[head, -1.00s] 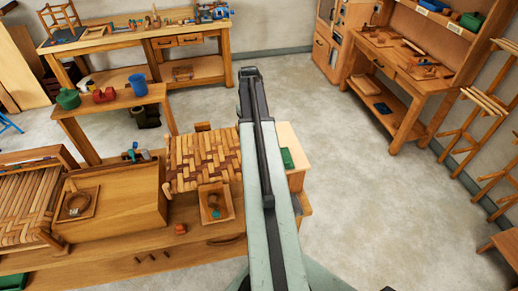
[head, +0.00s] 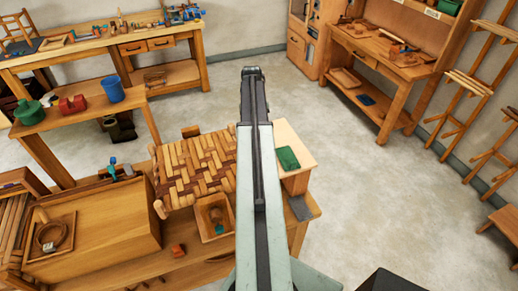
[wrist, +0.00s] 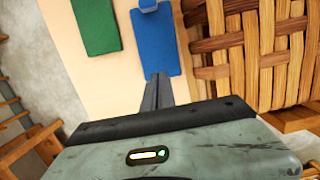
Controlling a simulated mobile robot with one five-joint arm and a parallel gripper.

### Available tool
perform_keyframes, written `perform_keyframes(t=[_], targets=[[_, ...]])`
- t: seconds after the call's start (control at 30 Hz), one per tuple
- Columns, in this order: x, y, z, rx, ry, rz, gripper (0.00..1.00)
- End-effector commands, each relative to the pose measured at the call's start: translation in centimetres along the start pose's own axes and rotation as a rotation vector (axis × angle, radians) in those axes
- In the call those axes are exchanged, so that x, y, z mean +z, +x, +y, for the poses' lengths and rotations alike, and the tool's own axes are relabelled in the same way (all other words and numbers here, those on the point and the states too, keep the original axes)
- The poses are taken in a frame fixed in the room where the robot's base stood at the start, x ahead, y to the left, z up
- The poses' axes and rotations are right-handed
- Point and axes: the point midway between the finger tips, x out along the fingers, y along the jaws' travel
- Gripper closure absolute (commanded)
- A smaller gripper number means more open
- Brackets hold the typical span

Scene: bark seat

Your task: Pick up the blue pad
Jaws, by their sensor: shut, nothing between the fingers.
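The blue pad (wrist: 158,50) lies flat on a pale wooden surface (wrist: 125,75) in the upper middle of the wrist view. A small lighter blue piece shows at its top edge. My gripper (wrist: 158,80) is shut and empty, with its fingertips over the near edge of the pad in that view. I cannot tell whether they touch it. In the head view my arm covers the place left of the green pad (head: 288,159), and the blue pad and fingertips do not show there.
The green pad also shows left of the blue one in the wrist view (wrist: 97,25). A woven seat (wrist: 262,50) stands close on the right. In the head view, a small wooden tray (head: 213,217) sits in front of the seat (head: 200,165). Open floor lies to the right.

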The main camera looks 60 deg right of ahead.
Motion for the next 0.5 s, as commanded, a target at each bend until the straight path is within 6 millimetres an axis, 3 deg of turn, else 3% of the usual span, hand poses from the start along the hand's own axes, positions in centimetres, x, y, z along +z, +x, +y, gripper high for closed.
perform_keyframes(t=[0.5], targets=[[10.1,1.7,-0.6,0.002,-0.007,0.000,1.00]])
